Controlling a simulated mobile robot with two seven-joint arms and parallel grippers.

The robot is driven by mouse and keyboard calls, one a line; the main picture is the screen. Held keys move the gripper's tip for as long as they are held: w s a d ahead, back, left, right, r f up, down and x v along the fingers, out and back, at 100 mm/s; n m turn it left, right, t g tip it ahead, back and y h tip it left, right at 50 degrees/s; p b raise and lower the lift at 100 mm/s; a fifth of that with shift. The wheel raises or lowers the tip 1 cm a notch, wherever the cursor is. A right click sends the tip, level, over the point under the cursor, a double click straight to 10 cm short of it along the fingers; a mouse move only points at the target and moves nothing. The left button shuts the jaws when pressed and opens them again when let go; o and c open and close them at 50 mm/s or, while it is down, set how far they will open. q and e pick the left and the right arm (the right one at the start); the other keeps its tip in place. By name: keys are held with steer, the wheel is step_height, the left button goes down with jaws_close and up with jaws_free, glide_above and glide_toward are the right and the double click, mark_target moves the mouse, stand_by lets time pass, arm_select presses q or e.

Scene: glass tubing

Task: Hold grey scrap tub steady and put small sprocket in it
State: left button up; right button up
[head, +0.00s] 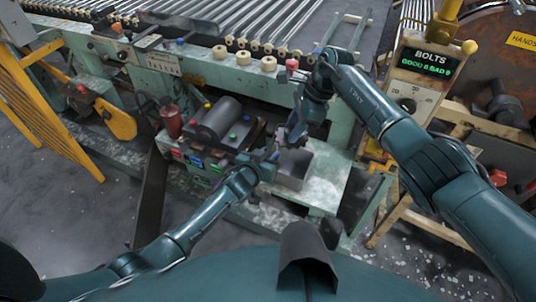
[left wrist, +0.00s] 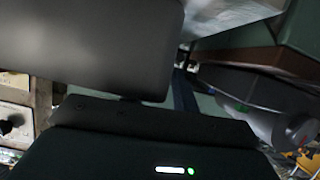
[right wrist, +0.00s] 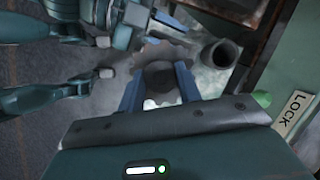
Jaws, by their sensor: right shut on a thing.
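The grey scrap tub (head: 292,172) stands on the pale ledge of the green machine, in the middle of the head view. My left gripper (head: 272,154) is at the tub's left side, by its rim. I cannot tell whether its fingers are closed on the wall. In the left wrist view a grey surface, likely the tub (left wrist: 90,45), fills the upper left and hides the fingers. My right gripper (head: 296,138) is above the tub, pointing down. It is shut on the small sprocket (right wrist: 160,52), a dark grey toothed disc between its blue fingers in the right wrist view.
A dark round cup or pipe end (right wrist: 222,54) is near the sprocket. A grey cylindrical motor (head: 219,118) and coloured buttons are left of the tub. A roller conveyor (head: 240,25) runs behind. A BOLTS counter box (head: 425,65) stands to the right.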

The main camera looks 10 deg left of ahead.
arm_select(q)
steer(key=shift+c, duration=0.6)
jaws_close()
stand_by(0.8)
